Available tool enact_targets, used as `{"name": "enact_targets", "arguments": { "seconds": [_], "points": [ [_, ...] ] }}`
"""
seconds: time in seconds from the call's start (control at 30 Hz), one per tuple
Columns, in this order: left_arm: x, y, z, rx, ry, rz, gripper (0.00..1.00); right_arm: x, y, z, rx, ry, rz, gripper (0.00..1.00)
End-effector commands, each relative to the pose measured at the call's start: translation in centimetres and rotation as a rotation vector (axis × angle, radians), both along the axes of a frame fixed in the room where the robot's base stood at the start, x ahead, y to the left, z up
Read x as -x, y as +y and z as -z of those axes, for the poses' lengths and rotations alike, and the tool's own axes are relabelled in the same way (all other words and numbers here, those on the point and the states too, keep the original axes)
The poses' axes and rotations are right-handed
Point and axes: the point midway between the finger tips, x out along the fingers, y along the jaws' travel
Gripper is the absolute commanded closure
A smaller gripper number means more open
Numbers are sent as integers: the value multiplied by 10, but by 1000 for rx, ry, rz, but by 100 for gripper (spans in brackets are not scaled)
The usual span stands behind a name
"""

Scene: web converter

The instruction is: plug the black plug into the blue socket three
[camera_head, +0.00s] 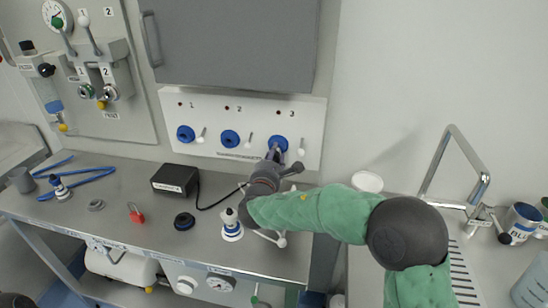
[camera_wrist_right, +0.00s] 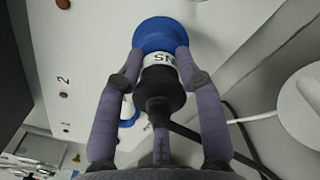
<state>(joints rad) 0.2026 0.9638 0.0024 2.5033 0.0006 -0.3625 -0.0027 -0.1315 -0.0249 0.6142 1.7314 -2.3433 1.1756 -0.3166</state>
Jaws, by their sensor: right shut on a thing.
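The blue socket three (camera_head: 278,143) is the rightmost blue socket on the white wall panel, under the number 3. In the right wrist view the blue socket (camera_wrist_right: 160,36) is straight ahead of my fingers. My right gripper (camera_head: 272,157) is at this socket, its fingers shut around the black plug (camera_wrist_right: 160,85). The plug has a white lettered band that meets or overlaps the blue socket. I cannot tell how deep it sits. In the head view the gripper hides most of the plug.
Blue sockets one (camera_head: 186,133) and two (camera_head: 230,138) are to the left, with small levers beside them. A black box (camera_head: 175,181) with a cable lies on the grey bench (camera_head: 130,215). A white-and-blue plug (camera_head: 232,228) stands near my right forearm. A grey cabinet (camera_head: 235,45) hangs above.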

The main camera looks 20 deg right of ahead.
Motion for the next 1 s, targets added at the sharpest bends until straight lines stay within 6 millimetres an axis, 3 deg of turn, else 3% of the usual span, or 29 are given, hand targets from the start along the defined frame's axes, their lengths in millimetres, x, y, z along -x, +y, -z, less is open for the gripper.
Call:
{"name": "enact_targets", "arguments": {
  "seconds": [0.33,0.37,0.43,0.83,1.0],
  "points": [
    [0,0,1,0,0,0,60,-1,-2,-2,0,-3,2,100],
    [0,0,1,0,0,0,60,-1,-2,-2,0,-3,2,55],
    [0,0,1,0,0,0,60,-1,-2,-2,0,-3,2,35],
    [0,0,1,0,0,0,60,1,1,-1,0,-1,-1,35],
    [0,0,1,0,0,0,60,16,13,-1,0,-2,-3,35]
  ]
}}
